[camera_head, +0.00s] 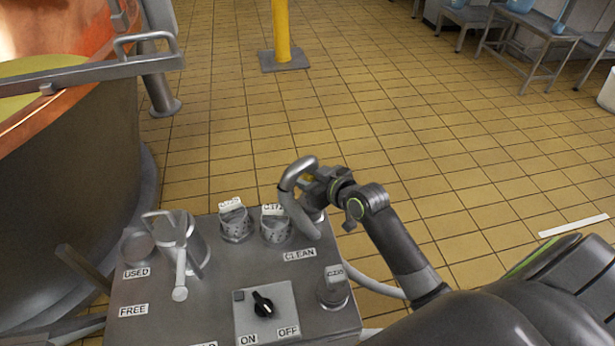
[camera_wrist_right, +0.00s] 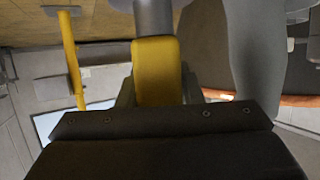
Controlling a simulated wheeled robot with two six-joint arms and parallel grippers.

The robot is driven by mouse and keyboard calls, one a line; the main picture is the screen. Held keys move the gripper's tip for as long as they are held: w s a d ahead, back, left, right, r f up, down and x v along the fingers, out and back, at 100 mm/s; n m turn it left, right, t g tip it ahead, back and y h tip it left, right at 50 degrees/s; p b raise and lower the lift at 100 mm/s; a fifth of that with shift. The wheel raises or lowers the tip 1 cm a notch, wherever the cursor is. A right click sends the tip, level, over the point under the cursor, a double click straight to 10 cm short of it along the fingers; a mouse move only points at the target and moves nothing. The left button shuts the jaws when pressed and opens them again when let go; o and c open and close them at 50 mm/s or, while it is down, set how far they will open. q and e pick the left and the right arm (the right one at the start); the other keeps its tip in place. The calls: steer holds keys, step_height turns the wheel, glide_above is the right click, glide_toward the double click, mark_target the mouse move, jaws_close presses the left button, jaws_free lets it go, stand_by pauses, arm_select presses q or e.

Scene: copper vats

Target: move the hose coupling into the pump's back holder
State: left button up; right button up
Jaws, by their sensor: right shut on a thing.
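My right gripper (camera_head: 318,186) reaches in from the right above the pump's far right corner. It is shut on the hose coupling (camera_head: 298,200), a grey curved pipe with a yellow grip. The coupling is held upright near the CLEAN label; whether its lower end touches the panel I cannot tell. In the right wrist view the yellow grip (camera_wrist_right: 157,72) sits between my fingers, with a grey pipe above it. The pump's grey top panel (camera_head: 205,318) fills the lower middle of the head view. Which holder is the back one is unclear. My left gripper is out of view.
On the panel stand two labelled knurled pots (camera_head: 236,224), a metal jug (camera_head: 178,240), a labelled cylinder (camera_head: 333,289) and a black ON/OFF knob (camera_head: 263,303). A copper vat (camera_head: 65,190) is at left, a yellow post (camera_head: 281,32) behind.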

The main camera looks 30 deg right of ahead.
steer(key=shift+f, duration=0.3)
stand_by(0.5)
steer(key=o, duration=1.2)
steer(key=shift+c, duration=0.2)
steer(key=shift+f, duration=0.15)
steer(key=p+v, duration=0.3)
steer(key=v, duration=1.4)
steer(key=shift+s, duration=0.15)
steer(key=shift+d, duration=0.1)
